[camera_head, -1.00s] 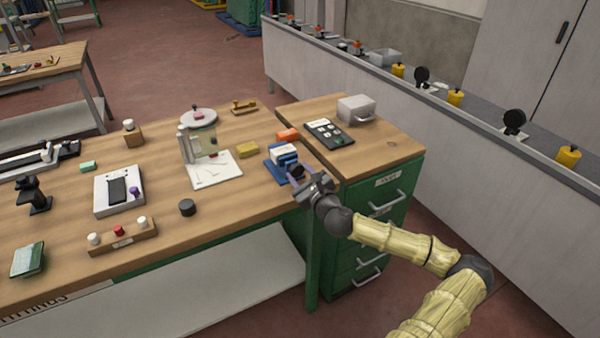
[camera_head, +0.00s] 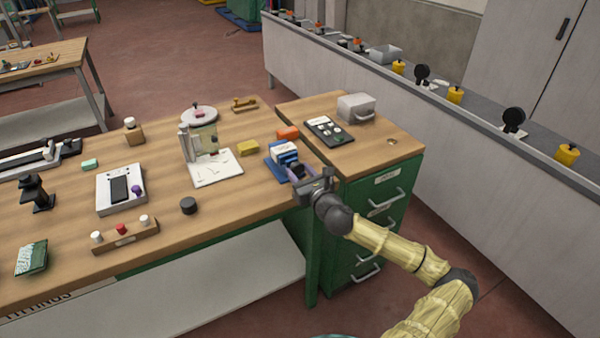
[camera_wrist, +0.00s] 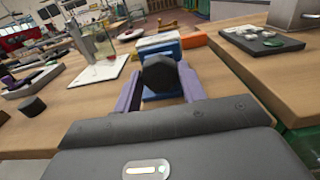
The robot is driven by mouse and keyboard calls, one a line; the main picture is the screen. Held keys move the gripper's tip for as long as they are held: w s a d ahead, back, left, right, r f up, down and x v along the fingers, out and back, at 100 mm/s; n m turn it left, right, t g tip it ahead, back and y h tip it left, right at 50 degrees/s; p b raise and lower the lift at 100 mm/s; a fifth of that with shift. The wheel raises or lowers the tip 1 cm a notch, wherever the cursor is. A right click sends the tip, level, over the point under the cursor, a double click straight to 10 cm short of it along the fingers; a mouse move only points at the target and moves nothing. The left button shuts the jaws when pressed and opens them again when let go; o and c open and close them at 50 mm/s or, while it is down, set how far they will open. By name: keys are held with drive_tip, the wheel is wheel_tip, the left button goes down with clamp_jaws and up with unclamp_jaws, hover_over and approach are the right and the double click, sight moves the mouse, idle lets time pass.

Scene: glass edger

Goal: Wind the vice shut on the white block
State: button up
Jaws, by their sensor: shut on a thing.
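The small blue vice (camera_head: 273,171) stands near the right end of the wooden bench. The white block (camera_head: 283,147) sits at its top, between blue parts; it also shows in the wrist view (camera_wrist: 157,47). Whether the jaws touch it on both sides I cannot tell. The vice's black knob (camera_wrist: 160,73) faces me. My gripper (camera_wrist: 159,78) has its two purple fingers on either side of this knob, shut on it. In the head view my gripper (camera_head: 298,173) is at the front of the vice.
An orange block (camera_head: 288,133) and a yellow block (camera_head: 247,148) lie close by. A dark panel with round buttons (camera_head: 329,131) and a grey box (camera_head: 356,107) stand on the drawer cabinet to the right.

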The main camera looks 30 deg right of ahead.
drive_tip(key=shift+f, duration=0.2)
drive_tip(key=o, duration=1)
drive_tip(key=shift+r, duration=0.1)
drive_tip(key=shift+s, duration=0.15)
drive_tip(key=shift+s+d+p, duration=0.15)
drive_tip(key=shift+s+p, duration=1.05)
drive_tip(key=shift+s, duration=3.1)
drive_tip(key=shift+s+d+p, duration=0.15)
drive_tip(key=shift+s+p, duration=1)
drive_tip(key=shift+s, duration=3.15)
